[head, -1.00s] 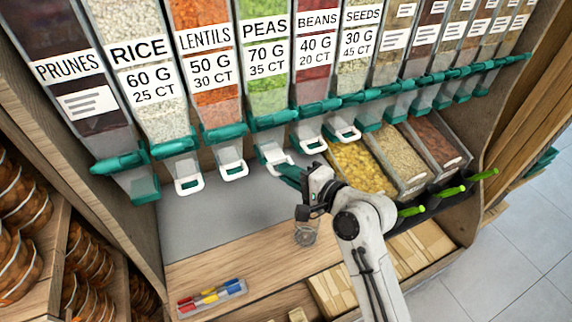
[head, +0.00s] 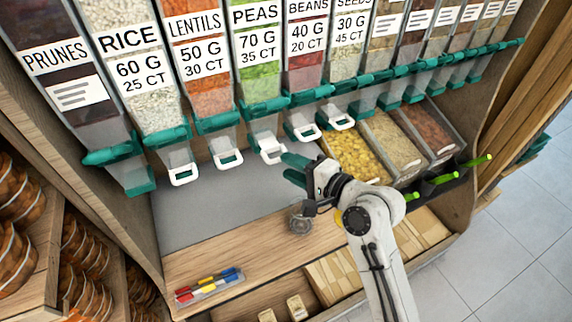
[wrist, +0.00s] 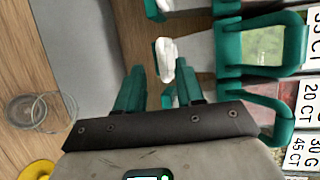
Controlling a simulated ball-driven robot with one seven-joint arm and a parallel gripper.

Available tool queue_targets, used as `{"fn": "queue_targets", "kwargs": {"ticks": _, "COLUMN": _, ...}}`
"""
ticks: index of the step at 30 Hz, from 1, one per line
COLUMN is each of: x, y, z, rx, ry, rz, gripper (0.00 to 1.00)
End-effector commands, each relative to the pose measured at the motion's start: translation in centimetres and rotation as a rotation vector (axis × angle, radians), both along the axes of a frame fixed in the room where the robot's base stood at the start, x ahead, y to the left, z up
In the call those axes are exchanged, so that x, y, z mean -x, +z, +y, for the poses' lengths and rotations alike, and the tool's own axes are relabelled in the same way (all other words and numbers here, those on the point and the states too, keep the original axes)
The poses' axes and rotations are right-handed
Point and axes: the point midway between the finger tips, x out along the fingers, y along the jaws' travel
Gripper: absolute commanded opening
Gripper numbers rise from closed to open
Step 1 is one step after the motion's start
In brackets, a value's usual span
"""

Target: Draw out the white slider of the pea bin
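The pea bin (head: 260,78) is the clear bin of green peas labelled PEAS, 70 G, with a teal front piece below. Its white slider (head: 271,151) sticks out under the bin, in the row with the other sliders. I cannot tell how far it is drawn out. My gripper (head: 287,168) has teal fingers, parted and empty, just right of and below the slider. In the wrist view the fingers of my gripper (wrist: 160,78) are apart. The slider (wrist: 166,58) shows just beyond their tips, in line with the gap, and appears untouched.
The lentil slider (head: 228,159) and the bean slider (head: 306,133) hang close on either side. Open trays, one of yellow pieces (head: 355,157), stand to the right. A clear round container (head: 300,222) stands on the wooden counter below. The grey surface at left is free.

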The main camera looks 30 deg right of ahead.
Motion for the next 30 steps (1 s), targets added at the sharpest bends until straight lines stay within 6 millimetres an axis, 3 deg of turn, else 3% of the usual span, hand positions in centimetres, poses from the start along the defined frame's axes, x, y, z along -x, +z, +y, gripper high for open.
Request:
{"fn": "queue_targets", "kwargs": {"ticks": 6, "x": 4.0, "y": 0.7, "z": -1.8, "rx": 0.001, "ry": -0.003, "rz": 0.001, "gripper": 0.37}}
{"fn": "queue_targets", "kwargs": {"ticks": 12, "x": 6.6, "y": 1.4, "z": -2.8, "rx": 0.0, "ry": 0.0, "rz": 0.002, "gripper": 0.37}}
{"fn": "queue_targets", "kwargs": {"ticks": 18, "x": 7.5, "y": 1.7, "z": -3.1, "rx": 0.001, "ry": 0.001, "rz": 0.002, "gripper": 0.37}}
{"fn": "queue_targets", "kwargs": {"ticks": 30, "x": 7.5, "y": 1.7, "z": -3.1, "rx": 0.0, "ry": 0.002, "rz": 0.002, "gripper": 0.37}}
